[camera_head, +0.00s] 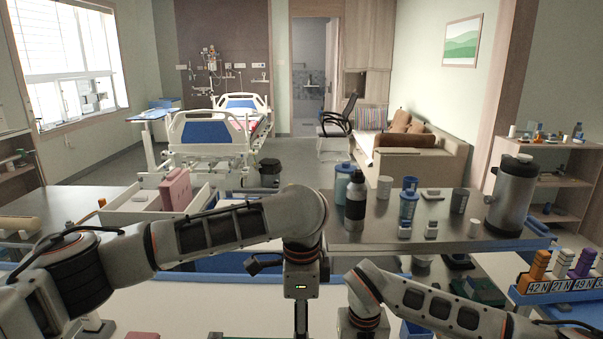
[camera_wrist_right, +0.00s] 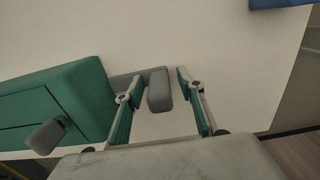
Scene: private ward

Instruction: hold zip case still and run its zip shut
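In the right wrist view a green case (camera_wrist_right: 62,97) lies on a pale tabletop (camera_wrist_right: 225,40) at the left. I take it for the zip case. A grey tab (camera_wrist_right: 45,137) shows at its near side. A grey block (camera_wrist_right: 158,91), perhaps the zip's pull, stands beyond its right end. My right gripper (camera_wrist_right: 160,76) is open, its two fingers either side of the grey block with gaps visible. In the head view my left arm reaches across to the middle and its wrist points down (camera_head: 302,318); its fingertips are cut off below. The case is not visible there.
A steel table (camera_head: 450,205) with bottles, cups and a large flask (camera_head: 510,195) stands beyond my arms. A white tray (camera_head: 130,213) with a pink box is at left. A blue rack (camera_head: 560,290) with numbered holders is at right. Bed and sofa are far back.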

